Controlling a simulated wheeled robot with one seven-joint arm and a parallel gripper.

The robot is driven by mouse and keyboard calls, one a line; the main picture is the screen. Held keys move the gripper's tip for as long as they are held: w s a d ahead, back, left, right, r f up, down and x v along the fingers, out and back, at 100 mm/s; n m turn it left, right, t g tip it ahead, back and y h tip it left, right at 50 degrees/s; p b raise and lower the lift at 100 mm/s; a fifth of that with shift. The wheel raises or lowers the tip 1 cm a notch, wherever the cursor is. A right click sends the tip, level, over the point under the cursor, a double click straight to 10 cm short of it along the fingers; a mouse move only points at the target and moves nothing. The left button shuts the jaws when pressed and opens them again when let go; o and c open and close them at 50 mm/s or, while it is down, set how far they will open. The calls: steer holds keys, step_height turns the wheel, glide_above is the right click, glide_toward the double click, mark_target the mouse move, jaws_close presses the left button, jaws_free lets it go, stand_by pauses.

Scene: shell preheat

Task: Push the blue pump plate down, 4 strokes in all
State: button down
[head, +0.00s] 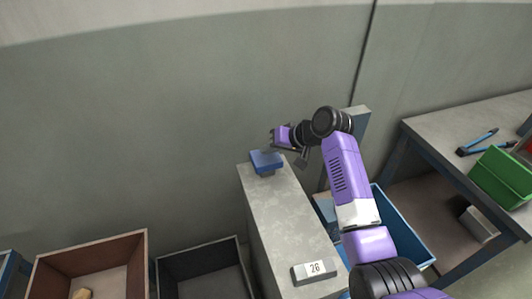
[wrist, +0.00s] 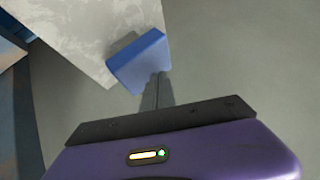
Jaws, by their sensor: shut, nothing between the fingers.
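The blue pump plate (head: 267,160) is a small block on a short support at the far end of a narrow grey pedestal top. It also shows in the wrist view (wrist: 138,62), just ahead of the fingers.
A white block marked 26 (head: 315,270) lies on the near end of the pedestal (head: 280,215). Open bins, one brown (head: 40,270) and one dark (head: 160,270), stand at left. A blue bin (head: 405,235) is at right, beside a workbench (head: 450,125) with a green bin (head: 500,176).

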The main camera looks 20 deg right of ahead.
mark_target(269, 158)
steer(key=shift+r, duration=0.3)
step_height(269, 158, up, 5)
steer(key=p, duration=0.4)
stand_by(0.9)
